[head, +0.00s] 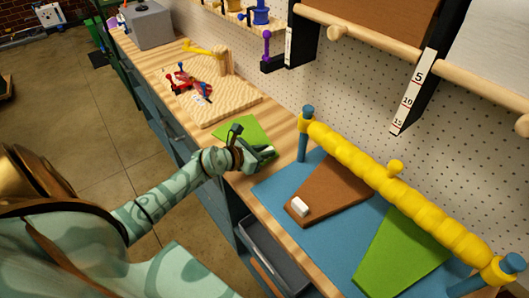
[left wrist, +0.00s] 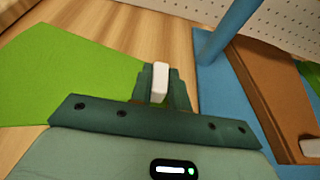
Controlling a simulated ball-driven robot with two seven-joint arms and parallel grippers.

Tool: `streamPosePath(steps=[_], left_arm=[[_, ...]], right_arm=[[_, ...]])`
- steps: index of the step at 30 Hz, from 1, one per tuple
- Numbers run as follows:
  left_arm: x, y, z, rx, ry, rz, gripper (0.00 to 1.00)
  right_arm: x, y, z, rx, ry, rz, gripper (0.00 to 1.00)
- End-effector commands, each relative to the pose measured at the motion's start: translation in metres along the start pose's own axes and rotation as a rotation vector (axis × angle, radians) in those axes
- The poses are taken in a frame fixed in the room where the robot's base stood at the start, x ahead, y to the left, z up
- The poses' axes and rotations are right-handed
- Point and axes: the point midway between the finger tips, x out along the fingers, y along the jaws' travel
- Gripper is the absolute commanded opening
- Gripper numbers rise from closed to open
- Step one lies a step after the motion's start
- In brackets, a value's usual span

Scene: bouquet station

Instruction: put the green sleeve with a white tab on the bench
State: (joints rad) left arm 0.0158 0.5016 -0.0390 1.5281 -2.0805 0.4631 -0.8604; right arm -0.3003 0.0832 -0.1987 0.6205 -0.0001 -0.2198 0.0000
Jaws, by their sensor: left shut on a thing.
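My left gripper (head: 266,153) is shut on the white tab (left wrist: 160,82) of a green sleeve (head: 240,129). In the left wrist view the green sleeve (left wrist: 70,75) spreads flat to the left of the fingers, with the tab between them. The sleeve is over the bare wooden bench (head: 283,134), between the carved board and the blue mat. I cannot tell whether it touches the wood. My right gripper is not in view.
A blue mat (head: 283,190) carries a brown sleeve (head: 333,188) with a white tab and another green sleeve (head: 402,258). A yellow roller (head: 365,175) on blue posts stands along it. Beyond lies a wooden board (head: 225,105) with red things.

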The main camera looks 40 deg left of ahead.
Motion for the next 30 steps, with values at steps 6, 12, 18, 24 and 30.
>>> streamPosePath(steps=[6,12,18,24,30], left_arm=[[0.001,0.000,-0.003,0.000,0.001,0.000,0.34],[0.001,0.000,-0.003,0.000,0.001,0.000,0.39],[-0.005,0.000,0.001,0.000,0.001,0.000,0.39],[-0.047,0.000,0.001,0.001,0.003,0.000,0.39],[-0.092,-0.001,0.001,0.002,0.003,-0.001,0.39]], right_arm=[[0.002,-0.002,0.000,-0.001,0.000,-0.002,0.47],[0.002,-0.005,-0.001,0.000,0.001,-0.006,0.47],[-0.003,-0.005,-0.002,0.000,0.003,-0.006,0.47],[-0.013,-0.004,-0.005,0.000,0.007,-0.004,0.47],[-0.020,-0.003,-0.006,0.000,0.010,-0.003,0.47]])
